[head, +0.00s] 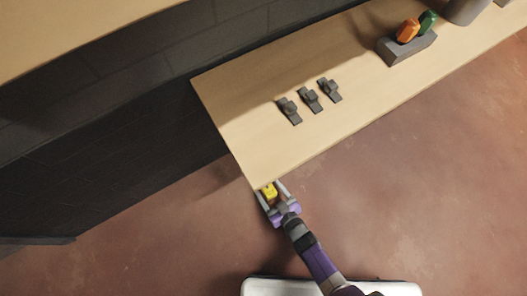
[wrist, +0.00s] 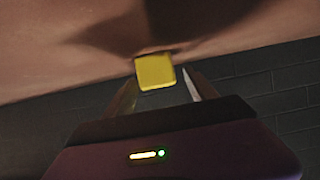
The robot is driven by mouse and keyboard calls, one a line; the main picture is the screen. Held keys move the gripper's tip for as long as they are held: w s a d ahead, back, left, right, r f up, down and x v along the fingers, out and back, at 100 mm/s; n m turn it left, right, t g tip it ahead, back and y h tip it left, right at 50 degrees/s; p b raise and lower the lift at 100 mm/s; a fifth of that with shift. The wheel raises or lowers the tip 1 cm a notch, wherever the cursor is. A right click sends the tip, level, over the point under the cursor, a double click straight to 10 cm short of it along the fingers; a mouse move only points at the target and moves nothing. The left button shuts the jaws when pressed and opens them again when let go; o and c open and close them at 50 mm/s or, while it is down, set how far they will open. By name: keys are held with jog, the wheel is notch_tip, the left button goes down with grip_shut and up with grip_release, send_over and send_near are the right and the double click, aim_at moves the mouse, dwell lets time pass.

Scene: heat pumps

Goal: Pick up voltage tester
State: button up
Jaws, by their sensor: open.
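A small yellow block-shaped thing (head: 269,190), which may be the voltage tester, is by the near left corner of the bench. My gripper (head: 271,186) is open around it in the head view, with a finger on each side. In the wrist view the yellow thing (wrist: 155,71) shows as a flat yellow face between and slightly beyond the fingertips of my gripper (wrist: 160,90). A gap shows between it and the right finger; I cannot tell whether the left finger touches it. What supports it is hidden.
The wooden bench (head: 240,110) lies just beyond my gripper. Several dark clip-like parts (head: 309,100) lie on it. A grey holder (head: 407,50) with an orange tool (head: 408,30) and a green tool (head: 428,21) stands further right. The floor (head: 420,170) in front is clear.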

jog(key=shift+w+a+f, duration=0.1)
jog(key=shift+w+f, duration=0.05)
jog(key=shift+w, duration=0.05)
grip_shut()
dwell(0.3)
